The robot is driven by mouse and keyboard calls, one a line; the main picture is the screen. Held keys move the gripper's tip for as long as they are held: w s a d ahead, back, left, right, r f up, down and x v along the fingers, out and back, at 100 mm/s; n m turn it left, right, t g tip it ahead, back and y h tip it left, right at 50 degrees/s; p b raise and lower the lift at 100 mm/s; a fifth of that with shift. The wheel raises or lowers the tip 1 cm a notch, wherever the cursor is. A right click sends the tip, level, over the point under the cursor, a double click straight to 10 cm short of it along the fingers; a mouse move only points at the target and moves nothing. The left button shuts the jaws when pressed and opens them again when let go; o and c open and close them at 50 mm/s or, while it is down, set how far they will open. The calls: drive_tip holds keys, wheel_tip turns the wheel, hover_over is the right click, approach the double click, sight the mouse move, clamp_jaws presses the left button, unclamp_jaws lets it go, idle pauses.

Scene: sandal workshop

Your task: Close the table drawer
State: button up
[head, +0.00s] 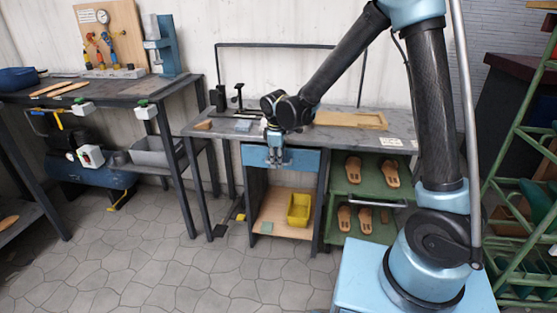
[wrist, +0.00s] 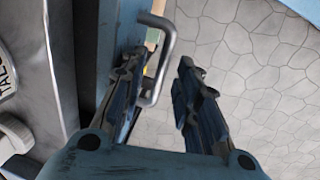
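The table drawer has a blue front (head: 303,161) under the grey worktable's top, left of the green shelves. In the wrist view its blue front (wrist: 121,25) runs along the table edge, with a dark strip between them. I cannot tell how far out the drawer stands. Its grey metal handle (wrist: 171,45) sticks out from the front. My gripper (head: 276,161) points down in front of the drawer. In the wrist view my gripper (wrist: 162,62) has its fingers apart, with the handle between them, nearer the left finger. Whether a finger touches it is unclear.
The worktable top (head: 345,137) holds a wooden tray (head: 350,120) and small tools. Below the drawer, a yellow bin (head: 299,209) stands on an open shelf. Green shelves (head: 368,184) with sandals stand to the right. The tiled floor (head: 190,265) in front is clear.

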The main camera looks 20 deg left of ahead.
drive_tip(key=shift+c, duration=0.2)
clamp_jaws()
drive_tip(key=shift+w+a, duration=0.2)
drive_tip(key=shift+w, duration=0.95)
drive_tip(key=shift+w+a, duration=0.2)
drive_tip(key=shift+w, duration=0.9)
drive_tip(key=shift+o, duration=0.2)
unclamp_jaws()
drive_tip(key=shift+r, duration=0.1)
wheel_tip(320, 180, up, 12)
drive_tip(key=s, duration=0.2)
drive_tip(key=shift+d+f, duration=0.2)
drive_tip(key=shift+d, duration=0.05)
